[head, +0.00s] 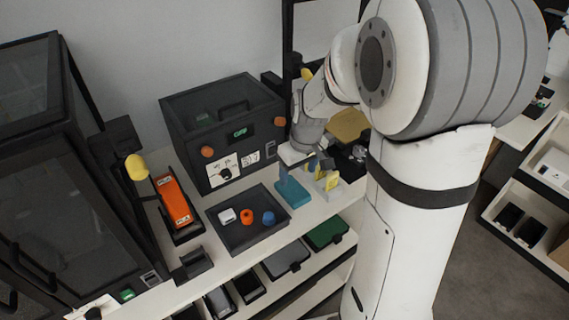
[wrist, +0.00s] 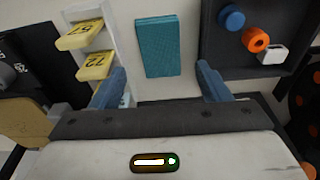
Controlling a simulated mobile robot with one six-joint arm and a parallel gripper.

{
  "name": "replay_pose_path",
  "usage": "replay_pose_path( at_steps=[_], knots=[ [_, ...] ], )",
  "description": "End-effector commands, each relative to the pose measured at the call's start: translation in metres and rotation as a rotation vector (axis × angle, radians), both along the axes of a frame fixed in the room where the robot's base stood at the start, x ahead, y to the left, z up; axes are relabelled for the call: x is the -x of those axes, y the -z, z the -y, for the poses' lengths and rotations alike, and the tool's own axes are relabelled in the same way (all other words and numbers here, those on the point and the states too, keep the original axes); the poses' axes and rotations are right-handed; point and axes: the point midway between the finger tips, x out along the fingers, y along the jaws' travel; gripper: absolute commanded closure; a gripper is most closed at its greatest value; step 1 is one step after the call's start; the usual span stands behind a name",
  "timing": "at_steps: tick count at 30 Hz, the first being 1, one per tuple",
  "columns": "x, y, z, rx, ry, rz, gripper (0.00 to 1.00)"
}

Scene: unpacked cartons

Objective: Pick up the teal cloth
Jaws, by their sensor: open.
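The teal cloth (wrist: 158,48) lies flat on the white surface, a folded rectangle. In the wrist view it sits beyond and between my gripper's fingers. In the head view the teal cloth (head: 292,192) lies just right of the dark tray, below my gripper (head: 308,167). My gripper (wrist: 160,90) is open, with its two blue fingers apart and nothing between them. I cannot tell the exact height of the fingertips above the cloth.
A dark tray (head: 225,238) beside the cloth holds a white piece, an orange ring (wrist: 256,40) and a blue piece (wrist: 231,17). Yellow numbered tags (wrist: 80,35) stand on a white holder on the other side. A black machine (head: 225,130) stands behind. An orange device (head: 174,200) lies left.

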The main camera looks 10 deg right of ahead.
Motion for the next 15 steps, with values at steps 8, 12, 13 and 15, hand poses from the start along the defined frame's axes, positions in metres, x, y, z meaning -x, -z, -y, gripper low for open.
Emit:
replay_pose_path(
  at_steps=[8,12,13,15],
  knots=[
    [-0.014,0.025,0.000,0.000,-0.027,-0.008,0.30],
    [-0.015,0.039,-0.001,0.000,-0.026,-0.009,0.30],
    [-0.016,0.042,-0.001,0.000,-0.026,-0.009,0.30],
    [-0.016,0.050,-0.003,0.000,-0.026,-0.011,0.30]
  ],
)
